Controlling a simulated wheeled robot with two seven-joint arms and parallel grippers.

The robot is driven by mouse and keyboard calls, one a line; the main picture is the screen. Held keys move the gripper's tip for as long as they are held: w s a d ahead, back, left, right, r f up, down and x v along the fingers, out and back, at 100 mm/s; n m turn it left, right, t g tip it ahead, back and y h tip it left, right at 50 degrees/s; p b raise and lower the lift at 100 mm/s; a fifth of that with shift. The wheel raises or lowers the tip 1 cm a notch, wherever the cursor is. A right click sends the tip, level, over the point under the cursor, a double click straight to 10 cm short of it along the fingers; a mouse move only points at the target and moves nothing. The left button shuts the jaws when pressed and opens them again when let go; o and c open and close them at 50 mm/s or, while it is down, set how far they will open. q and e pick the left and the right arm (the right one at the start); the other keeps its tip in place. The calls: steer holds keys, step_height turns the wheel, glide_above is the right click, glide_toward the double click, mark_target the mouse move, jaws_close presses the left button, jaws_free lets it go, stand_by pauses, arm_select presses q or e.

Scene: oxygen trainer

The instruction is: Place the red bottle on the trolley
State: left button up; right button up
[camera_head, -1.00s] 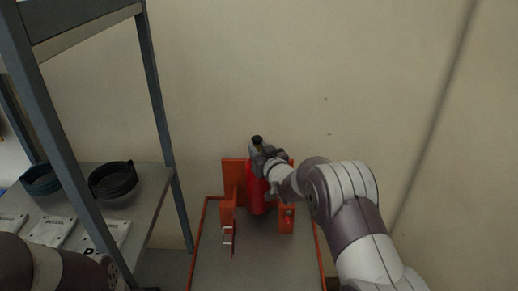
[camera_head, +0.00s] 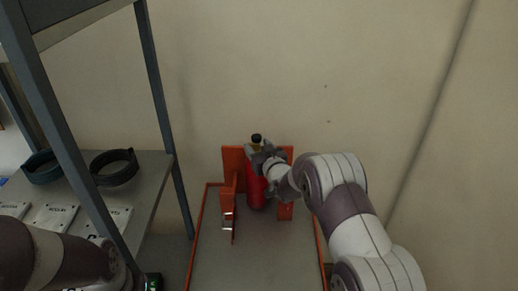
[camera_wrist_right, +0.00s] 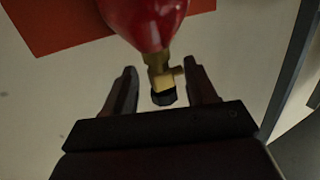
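The red bottle (camera_head: 256,192) stands upright on the orange-framed trolley (camera_head: 233,189), between the trolley's upright side plates and in front of its back plate. Its brass valve with a black knob points up. In the right wrist view, the bottle (camera_wrist_right: 150,15) and its brass valve (camera_wrist_right: 158,70) show close up. My right gripper (camera_head: 264,158) is at the bottle's top. In the wrist view its two fingers (camera_wrist_right: 162,90) are apart, one on each side of the valve, with a gap on the left; contact on the right is unclear. My left arm shows at lower left; its gripper is out of view.
A metal shelf rack (camera_head: 158,85) stands on the left, with dark rings (camera_head: 114,180) and white labelled plates (camera_head: 55,217) on its board. A plain wall is behind the trolley. The trolley's front deck (camera_head: 262,260) is bare.

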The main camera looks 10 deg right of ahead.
steer(key=shift+r, duration=0.2)
steer(key=s+d+f+m+g+h+b, duration=0.1)
steer(key=s+g, duration=0.6)
steer(key=s, duration=1.3)
steer(key=s+d+f+m+g+h+b, duration=0.1)
steer(key=s+f+g, duration=0.4)
steer(key=s, duration=1.5)
steer(key=d+g+h, duration=0.1)
steer(key=g, duration=0.2)
steer(key=shift+s+d, duration=0.3)
steer(key=shift+d, duration=0.05)
